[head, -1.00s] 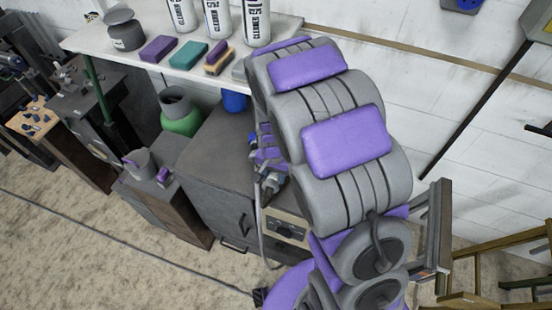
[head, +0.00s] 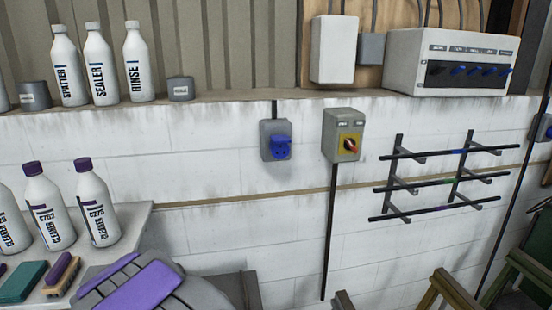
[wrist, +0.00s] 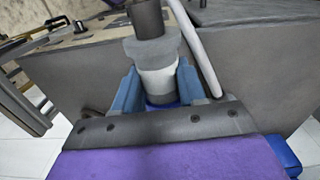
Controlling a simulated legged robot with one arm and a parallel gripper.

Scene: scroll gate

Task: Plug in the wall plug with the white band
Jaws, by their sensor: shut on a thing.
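In the wrist view my gripper (wrist: 156,88) is shut on a grey plug with a white band (wrist: 157,78). Its blue fingers press on both sides of the plug, and its blue lower end is partly hidden behind the gripper's dark front plate. In the head view a blue wall socket (head: 276,140) in a grey housing is on the white brick wall, left of a switch box. Another blue socket (head: 548,132) is cut by the right edge. The gripper and plug do not show in the head view; only part of my arm does, at the bottom.
A switch box (head: 344,136) with a red and yellow knob is beside the socket. A black wall rack (head: 445,180) is at right. Bottles stand on a ledge (head: 225,100) and a white-topped bench (head: 125,222). A pale cable (wrist: 200,45) runs past the plug.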

